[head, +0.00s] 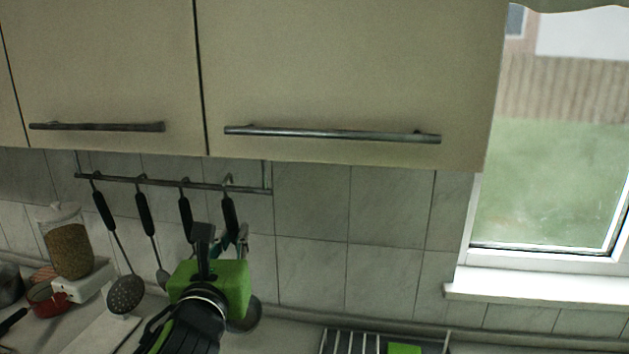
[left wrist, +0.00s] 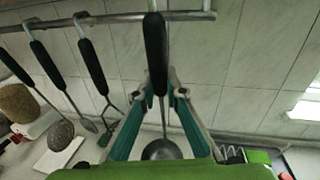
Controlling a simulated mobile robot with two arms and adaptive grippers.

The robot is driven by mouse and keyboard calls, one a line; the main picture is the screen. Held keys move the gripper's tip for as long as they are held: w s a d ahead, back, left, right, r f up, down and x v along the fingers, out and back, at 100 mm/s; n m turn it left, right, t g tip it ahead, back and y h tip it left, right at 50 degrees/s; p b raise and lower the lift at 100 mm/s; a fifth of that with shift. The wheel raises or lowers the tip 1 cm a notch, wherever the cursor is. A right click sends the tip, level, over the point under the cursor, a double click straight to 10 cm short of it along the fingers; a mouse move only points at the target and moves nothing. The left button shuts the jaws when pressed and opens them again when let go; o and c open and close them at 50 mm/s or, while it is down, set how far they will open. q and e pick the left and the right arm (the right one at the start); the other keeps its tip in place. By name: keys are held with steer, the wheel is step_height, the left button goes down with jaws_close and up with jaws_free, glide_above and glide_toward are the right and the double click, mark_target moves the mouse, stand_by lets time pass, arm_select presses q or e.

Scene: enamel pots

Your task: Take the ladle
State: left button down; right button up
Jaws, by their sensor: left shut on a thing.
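The ladle has a black handle (head: 230,218) that hangs from a hook on the wall rail, rightmost in the row. Its round metal bowl (head: 247,316) shows partly behind my gripper in the head view. In the left wrist view the black handle (left wrist: 155,52) is upright in the middle, with the bowl (left wrist: 162,149) low between the fingers. My left gripper (head: 242,240), with a green body, is shut on the ladle around its shaft, near the handle's lower end. The fingers also show in the left wrist view (left wrist: 165,88). My right gripper is in neither view.
A skimmer (head: 124,294) and other black-handled utensils hang close by, left of the ladle, on the rail (head: 150,182). Cupboards (head: 350,70) overhang the rail. A jar (head: 68,245) and a red pot (head: 47,300) stand at left; a dish rack (head: 345,343) stands at lower right.

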arm_select(q)
steer(key=shift+s+a+p, duration=0.2)
steer(key=shift+s+p, duration=0.1)
steer(key=shift+s, duration=0.65)
steer(key=shift+s+a+p, duration=0.2)
steer(key=shift+s+p, duration=0.15)
steer(key=shift+s, duration=0.6)
steer(key=shift+s+a+p, duration=0.2)
steer(key=shift+s+p, duration=0.1)
steer(key=shift+s, duration=0.65)
